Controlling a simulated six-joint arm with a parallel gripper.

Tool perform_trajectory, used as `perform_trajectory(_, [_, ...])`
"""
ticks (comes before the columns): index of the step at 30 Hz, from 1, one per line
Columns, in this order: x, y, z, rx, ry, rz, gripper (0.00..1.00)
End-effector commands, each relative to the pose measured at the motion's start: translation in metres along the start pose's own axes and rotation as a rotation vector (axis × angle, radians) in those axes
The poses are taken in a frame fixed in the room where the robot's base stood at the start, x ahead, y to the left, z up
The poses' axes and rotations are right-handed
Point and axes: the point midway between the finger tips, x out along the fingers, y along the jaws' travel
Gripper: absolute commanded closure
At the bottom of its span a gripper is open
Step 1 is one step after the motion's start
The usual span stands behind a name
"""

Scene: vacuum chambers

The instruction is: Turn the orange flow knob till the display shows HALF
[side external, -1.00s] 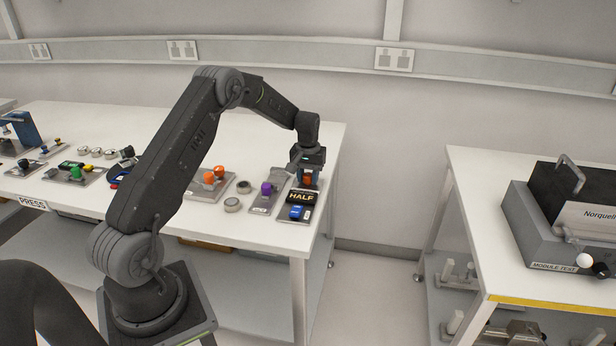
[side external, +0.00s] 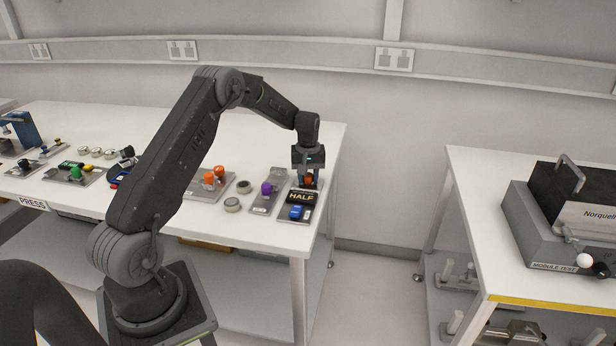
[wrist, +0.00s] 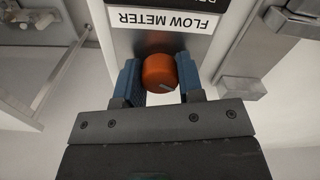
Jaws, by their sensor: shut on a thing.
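The orange flow knob (side external: 308,181) stands on the flow meter panel near the right end of the long white table. The wrist view shows the knob (wrist: 159,73) from above, with a pale mark on its top. My gripper (side external: 308,184) reaches down over it. Its two blue fingers (wrist: 159,78) are shut on the knob, one on each side. The display (side external: 301,197) in front of the knob reads HALF in the side view.
A blue part (side external: 296,212) sits on the same panel in front of the display. A purple knob (side external: 267,188) on its own plate stands just left. Orange knobs (side external: 213,176) and round metal parts (side external: 232,205) lie farther left. The table's right edge is close by.

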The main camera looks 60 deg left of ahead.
Motion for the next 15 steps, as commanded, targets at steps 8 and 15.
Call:
perform_trajectory(8, [-0.0010, 0.0002, -0.0006, 0.001, 0.002, 0.001, 0.49])
perform_trajectory(15, [-0.0004, 0.0001, -0.0003, 0.001, 0.001, 0.001, 0.40])
